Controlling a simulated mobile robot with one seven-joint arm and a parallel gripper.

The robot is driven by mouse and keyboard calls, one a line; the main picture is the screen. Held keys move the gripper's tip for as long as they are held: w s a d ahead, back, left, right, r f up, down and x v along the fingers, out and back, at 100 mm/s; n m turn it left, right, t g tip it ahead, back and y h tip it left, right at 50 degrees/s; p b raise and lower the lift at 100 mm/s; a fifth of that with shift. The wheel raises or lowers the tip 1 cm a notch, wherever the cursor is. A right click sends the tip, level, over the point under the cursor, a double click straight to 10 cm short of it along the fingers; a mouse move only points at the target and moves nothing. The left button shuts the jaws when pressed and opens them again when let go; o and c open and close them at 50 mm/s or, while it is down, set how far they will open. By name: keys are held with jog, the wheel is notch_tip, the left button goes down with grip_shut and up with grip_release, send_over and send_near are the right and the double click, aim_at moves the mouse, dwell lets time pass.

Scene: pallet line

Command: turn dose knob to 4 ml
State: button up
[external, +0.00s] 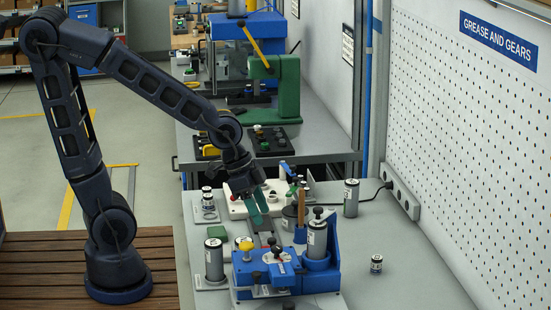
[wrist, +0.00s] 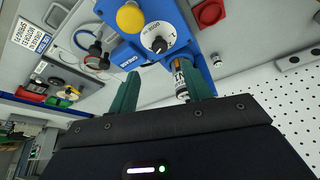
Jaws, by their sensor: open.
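The dose knob is a dark knob on a white round dial (wrist: 157,38) on top of a blue dosing unit (wrist: 182,12). In the external view the dose knob (external: 277,253) sits at the front of the blue unit (external: 262,278). The number it points to is too small to read. My gripper (external: 262,215) is open and empty, behind and above the unit in the external view. In the wrist view its two green fingers (wrist: 162,88) are spread apart, with the dial ahead between and beyond their tips. The fingers do not touch the knob.
A yellow knob (external: 246,245) stands beside the dial. A grey cartridge (external: 317,238) stands in the blue holder at its right. Another grey cylinder (external: 214,260) stands to the left. A small jar (external: 376,264) is at the right, where the bench is mostly clear.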

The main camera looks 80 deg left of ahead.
jog(key=shift+v, duration=0.75)
jog(key=s+a+r+n, duration=0.2)
jog(key=s+a+r, duration=0.2)
jog(key=s+a, duration=0.2)
jog(key=s+a+r+n+y, duration=0.1)
jog(key=s+a+r+n, duration=0.1)
jog(key=s+a+r, duration=0.2)
jog(key=s+a, duration=0.3)
jog(key=shift+s+a+y, duration=0.25)
jog(key=shift+s+y, duration=0.05)
jog(key=shift+s, duration=0.05)
jog(key=shift+c, duration=0.4)
dwell(0.5)
